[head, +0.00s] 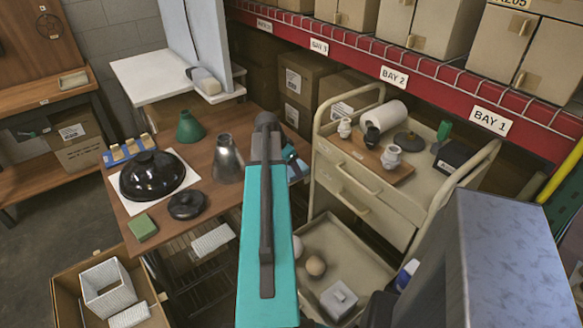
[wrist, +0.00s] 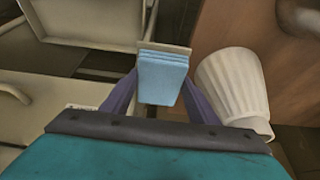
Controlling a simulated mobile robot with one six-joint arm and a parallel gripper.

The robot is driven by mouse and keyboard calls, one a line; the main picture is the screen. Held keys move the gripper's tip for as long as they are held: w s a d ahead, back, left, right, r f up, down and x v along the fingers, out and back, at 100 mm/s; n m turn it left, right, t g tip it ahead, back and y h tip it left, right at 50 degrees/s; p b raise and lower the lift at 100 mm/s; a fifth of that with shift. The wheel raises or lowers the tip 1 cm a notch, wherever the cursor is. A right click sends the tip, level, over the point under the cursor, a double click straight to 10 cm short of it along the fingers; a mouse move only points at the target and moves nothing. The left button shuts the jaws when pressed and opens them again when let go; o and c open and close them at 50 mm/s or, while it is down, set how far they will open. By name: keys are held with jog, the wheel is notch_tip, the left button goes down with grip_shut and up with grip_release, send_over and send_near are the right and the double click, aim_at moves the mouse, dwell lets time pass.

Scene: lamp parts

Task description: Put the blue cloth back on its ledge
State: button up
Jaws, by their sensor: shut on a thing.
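The blue cloth (wrist: 160,82) is a folded, layered light blue bundle in the wrist view. It sits between the two purple fingers of my gripper (wrist: 160,92), which is shut on it. A pale beige strip (wrist: 165,47) shows along its far edge. In the head view my teal arm hides most of the gripper. I cannot tell which surface is the cloth's ledge.
The brown table (head: 205,128) holds a black dome (head: 153,175), a green cone (head: 189,127) and a metal cone (head: 228,160). The beige cart (head: 370,192) stands to the right, with parts on top. A white ribbed shade (wrist: 235,90) is close right of the fingers in the wrist view.

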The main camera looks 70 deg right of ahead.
jog(key=shift+f, duration=0.2)
jog(key=o, duration=0.9)
jog(key=shift+o, duration=0.2)
jog(key=shift+r, duration=0.15)
jog(key=b+v, duration=0.1)
jog(key=v, duration=1.1)
jog(key=shift+b, duration=0.4)
jog(key=shift+s+r, duration=0.1)
